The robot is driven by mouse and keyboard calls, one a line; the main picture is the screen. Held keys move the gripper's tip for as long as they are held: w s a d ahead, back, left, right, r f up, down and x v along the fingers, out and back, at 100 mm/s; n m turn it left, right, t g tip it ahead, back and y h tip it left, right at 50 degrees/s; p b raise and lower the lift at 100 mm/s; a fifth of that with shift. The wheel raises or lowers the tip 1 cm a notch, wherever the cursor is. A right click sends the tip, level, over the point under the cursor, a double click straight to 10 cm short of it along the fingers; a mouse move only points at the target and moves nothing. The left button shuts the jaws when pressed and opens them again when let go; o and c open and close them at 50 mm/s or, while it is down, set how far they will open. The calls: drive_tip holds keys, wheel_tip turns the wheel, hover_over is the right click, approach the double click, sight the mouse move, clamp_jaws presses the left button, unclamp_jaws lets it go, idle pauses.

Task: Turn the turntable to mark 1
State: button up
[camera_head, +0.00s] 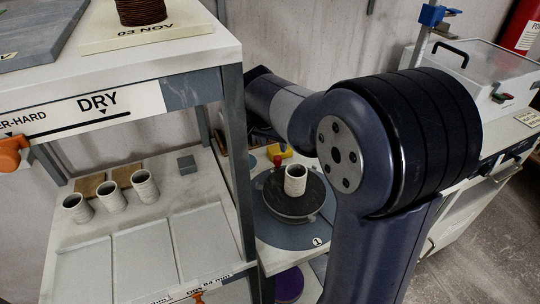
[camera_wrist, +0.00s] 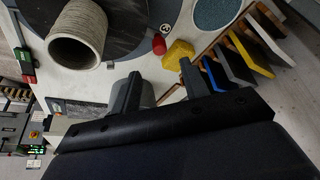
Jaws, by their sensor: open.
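The turntable (camera_head: 287,211) is a dark round disc on a grey base in the head view, with a pale ribbed cup (camera_head: 295,180) standing on it. A round label reading 1 (camera_head: 317,241) is at the base's front right. A red knob (camera_head: 277,161) is near the disc's far edge; it also shows in the wrist view (camera_wrist: 158,44). There the turntable (camera_wrist: 126,22) and cup (camera_wrist: 76,34) are at upper left. My gripper (camera_wrist: 158,84) is open, with nothing visible between its fingers; the knob lies beyond them. The gripper is hidden in the head view.
A yellow block (camera_wrist: 179,53) lies just beside the knob, close to the right finger. Several coloured tools stand in a wooden rack (camera_wrist: 200,50) to the right. A shelf (camera_head: 236,160) with several cups and trays stands left of the turntable.

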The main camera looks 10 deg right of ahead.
sight(277, 158)
drive_tip(key=x, duration=0.9)
drive_tip(key=shift+c, duration=0.3)
clamp_jaws()
